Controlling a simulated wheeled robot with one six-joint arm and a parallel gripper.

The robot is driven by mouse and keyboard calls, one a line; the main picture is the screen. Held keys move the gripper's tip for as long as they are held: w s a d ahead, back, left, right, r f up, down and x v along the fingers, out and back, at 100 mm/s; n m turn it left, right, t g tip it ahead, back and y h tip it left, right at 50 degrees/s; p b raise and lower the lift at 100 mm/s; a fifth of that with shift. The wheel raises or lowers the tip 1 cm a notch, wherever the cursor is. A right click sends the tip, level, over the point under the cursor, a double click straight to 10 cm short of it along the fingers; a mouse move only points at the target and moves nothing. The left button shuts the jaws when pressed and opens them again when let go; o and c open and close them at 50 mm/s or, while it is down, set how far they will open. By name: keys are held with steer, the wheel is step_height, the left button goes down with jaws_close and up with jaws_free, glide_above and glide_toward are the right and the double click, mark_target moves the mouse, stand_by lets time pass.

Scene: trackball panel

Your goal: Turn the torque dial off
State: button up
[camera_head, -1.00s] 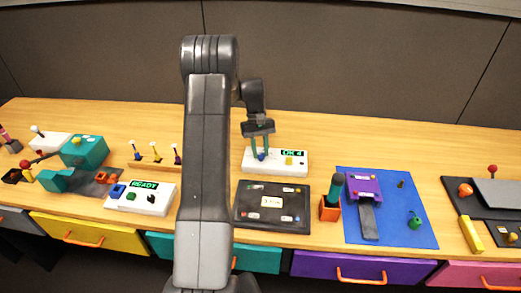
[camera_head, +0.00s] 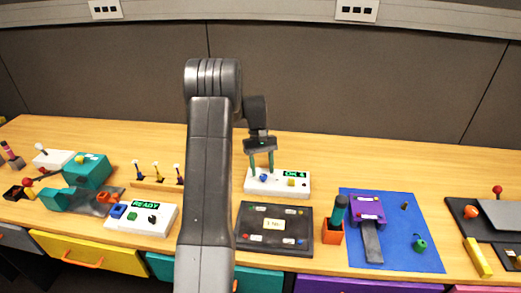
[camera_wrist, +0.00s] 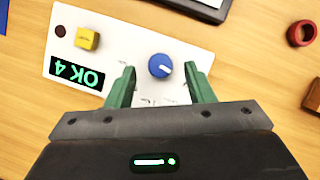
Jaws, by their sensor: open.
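A blue round dial (camera_wrist: 160,66) with a white pointer mark sits on a white panel (camera_wrist: 62,50). In the wrist view its mark points to the lower right. The panel's green display (camera_wrist: 78,74) reads "OK 4", upside down there. In the head view the dial (camera_head: 264,178) is at the left of the white panel (camera_head: 279,190). My gripper (camera_head: 262,170) is open and empty, pointing down just above the dial. In the wrist view its green fingers (camera_wrist: 162,88) stand on either side of the dial, apart from it. The small dial labels are too small to read.
A yellow button (camera_wrist: 87,38) and a dark red light (camera_wrist: 60,31) share the panel. A black trackball panel (camera_head: 274,229) lies in front of it. A white "READY" box (camera_head: 140,219) is at left, a blue mat (camera_head: 400,232) at right. Wood behind the panel is clear.

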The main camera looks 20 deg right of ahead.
steer(key=v, duration=1.2)
steer(key=shift+r, duration=0.25)
steer(key=x, duration=1.4)
steer(key=shift+w, duration=0.1)
